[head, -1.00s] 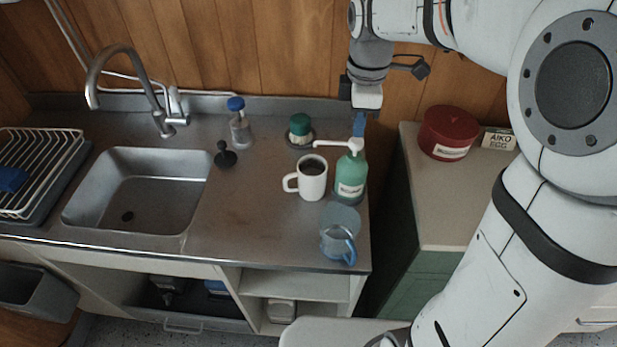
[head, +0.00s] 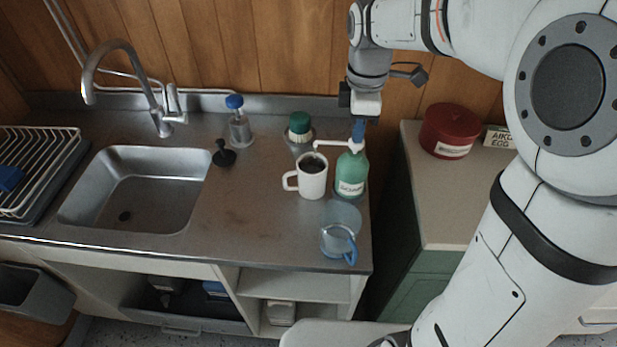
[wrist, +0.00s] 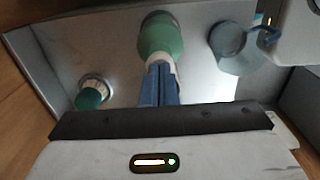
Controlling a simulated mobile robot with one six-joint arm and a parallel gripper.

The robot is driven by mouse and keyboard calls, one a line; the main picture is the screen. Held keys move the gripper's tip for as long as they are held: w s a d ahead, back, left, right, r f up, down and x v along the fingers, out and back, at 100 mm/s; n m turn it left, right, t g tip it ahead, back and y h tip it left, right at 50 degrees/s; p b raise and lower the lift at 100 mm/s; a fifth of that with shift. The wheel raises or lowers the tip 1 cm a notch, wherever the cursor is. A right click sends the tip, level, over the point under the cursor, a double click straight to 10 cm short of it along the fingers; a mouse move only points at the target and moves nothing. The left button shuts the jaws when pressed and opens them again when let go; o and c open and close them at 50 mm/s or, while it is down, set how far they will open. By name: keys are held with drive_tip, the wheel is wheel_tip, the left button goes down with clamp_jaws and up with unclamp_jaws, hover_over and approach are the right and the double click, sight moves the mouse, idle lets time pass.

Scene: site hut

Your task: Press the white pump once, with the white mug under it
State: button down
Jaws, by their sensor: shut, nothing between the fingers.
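The green bottle (head: 350,177) stands upright near the right end of the steel counter. Its white pump (head: 345,146) has a spout that points left, over the white mug (head: 312,182). The mug stands upright left of the bottle, handle to the left, with a dark inside. My gripper (head: 358,138) points down, shut and empty, its blue fingertips at the top of the pump and seemingly touching it. In the wrist view the blue fingers (wrist: 160,86) cover most of the pump, with the green bottle (wrist: 161,36) beyond. I cannot make out the mug there.
A clear blue-handled jug (head: 341,238) stands in front of the bottle, near the counter edge. A blue-capped bottle (head: 238,122) and a black plug (head: 224,154) are farther left, beside the sink (head: 140,190).

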drive_tip(key=shift+f, duration=0.3)
drive_tip(key=shift+r, duration=0.1)
drive_tip(key=shift+r+p, duration=1.1)
drive_tip(key=shift+r, duration=0.3)
drive_tip(key=shift+r, duration=0.1)
wheel_tip(320, 180, up, 6)
drive_tip(key=p, duration=0.5)
